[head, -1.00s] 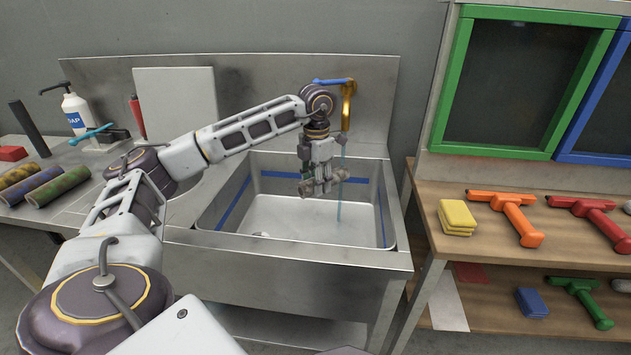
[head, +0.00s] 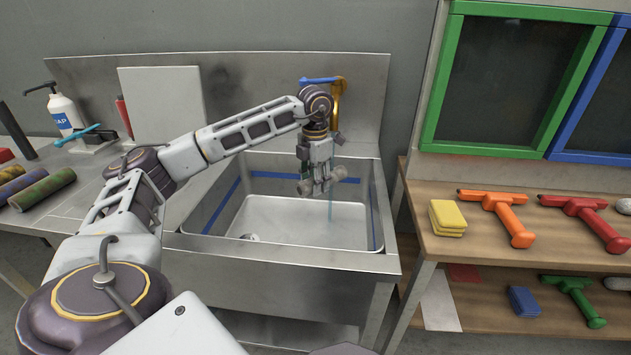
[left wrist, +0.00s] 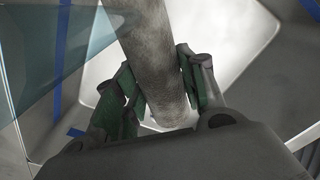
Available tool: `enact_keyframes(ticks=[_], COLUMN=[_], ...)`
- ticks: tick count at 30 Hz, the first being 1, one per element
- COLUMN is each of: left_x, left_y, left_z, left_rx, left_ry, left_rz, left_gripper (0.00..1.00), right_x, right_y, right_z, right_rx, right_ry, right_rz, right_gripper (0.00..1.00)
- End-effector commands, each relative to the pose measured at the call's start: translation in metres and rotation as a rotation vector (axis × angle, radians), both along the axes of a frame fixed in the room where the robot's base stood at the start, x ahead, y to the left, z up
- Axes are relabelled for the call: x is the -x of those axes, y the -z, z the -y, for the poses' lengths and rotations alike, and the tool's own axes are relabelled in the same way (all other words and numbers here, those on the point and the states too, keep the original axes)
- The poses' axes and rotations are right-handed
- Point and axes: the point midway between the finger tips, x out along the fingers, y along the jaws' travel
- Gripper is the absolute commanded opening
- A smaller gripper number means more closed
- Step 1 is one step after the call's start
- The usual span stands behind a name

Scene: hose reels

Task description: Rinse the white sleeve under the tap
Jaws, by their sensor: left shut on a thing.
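My left gripper (head: 319,180) is shut on the white sleeve (head: 341,174), a pale grey, fuzzy cylinder. It holds the sleeve roughly level above the steel sink (head: 190,222). In the left wrist view the sleeve (left wrist: 152,50) lies between the two green-padded fingers (left wrist: 160,98). The brass tap (head: 336,97) with a blue lever (head: 320,80) stands behind the gripper. A thin bluish stream of water (head: 331,210) shows below the sleeve's right part. I cannot tell whether the water strikes the sleeve. My right gripper is not in view.
A soap bottle (head: 65,112) and several coloured rollers (head: 42,188) are on the left counter. A wooden shelf (head: 470,250) with yellow sponges (head: 447,217) and squeegees (head: 502,210) stands right of the sink. The sink's walls surround the space below my gripper.

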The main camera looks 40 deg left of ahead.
Motion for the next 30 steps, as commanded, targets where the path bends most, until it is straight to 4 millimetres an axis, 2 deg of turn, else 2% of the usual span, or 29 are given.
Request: enact_keyframes(ticks=[30], left_x=[0.0044], left_y=[-0.0006], left_z=[-0.0074], left_rx=[-0.001], left_ry=[-0.001], left_rz=[0.0], left_gripper=[0.16], right_x=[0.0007], right_y=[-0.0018], right_z=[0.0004], right_rx=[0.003], right_ry=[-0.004], right_rz=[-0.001], right_gripper=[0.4])
